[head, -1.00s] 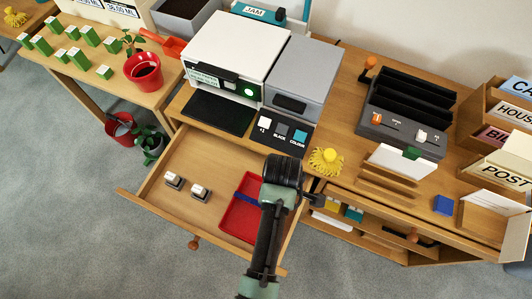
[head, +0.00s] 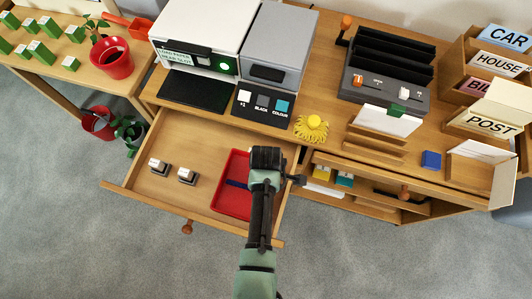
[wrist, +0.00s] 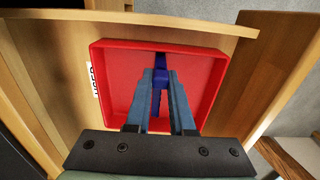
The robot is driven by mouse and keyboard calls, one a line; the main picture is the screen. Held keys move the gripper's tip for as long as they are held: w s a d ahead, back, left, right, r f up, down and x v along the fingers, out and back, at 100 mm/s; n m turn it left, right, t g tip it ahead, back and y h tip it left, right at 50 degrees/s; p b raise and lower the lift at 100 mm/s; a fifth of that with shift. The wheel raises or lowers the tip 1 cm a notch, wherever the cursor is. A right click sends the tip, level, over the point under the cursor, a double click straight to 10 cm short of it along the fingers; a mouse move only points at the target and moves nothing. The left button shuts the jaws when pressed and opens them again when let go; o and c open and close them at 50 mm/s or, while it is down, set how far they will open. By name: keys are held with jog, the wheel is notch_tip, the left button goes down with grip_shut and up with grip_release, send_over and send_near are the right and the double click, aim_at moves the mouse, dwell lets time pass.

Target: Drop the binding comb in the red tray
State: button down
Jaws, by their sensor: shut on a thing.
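The red tray (head: 222,201) lies in the open drawer, partly behind my arm in the head view. In the wrist view the tray (wrist: 211,72) fills the middle, with its inside facing me and a partly hidden label by its left wall. My gripper (wrist: 160,76) is shut on the binding comb (wrist: 160,63), a dark blue strip between the fingertips. The comb also shows in the head view (head: 237,184) as a blue bar over the tray floor. I cannot tell whether it touches the floor. My fingertips are hidden by the wrist in the head view.
The open wooden drawer (head: 208,143) also holds two small white-topped stamps (head: 187,176) left of the tray. A printer (head: 200,35), a yellow tufted thing (head: 313,127) and a dark sorter (head: 390,85) stand on the desk above. The drawer's middle is bare.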

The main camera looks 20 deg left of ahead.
jog(key=c, duration=0.8)
grip_release()
jog(key=shift+f, duration=0.1)
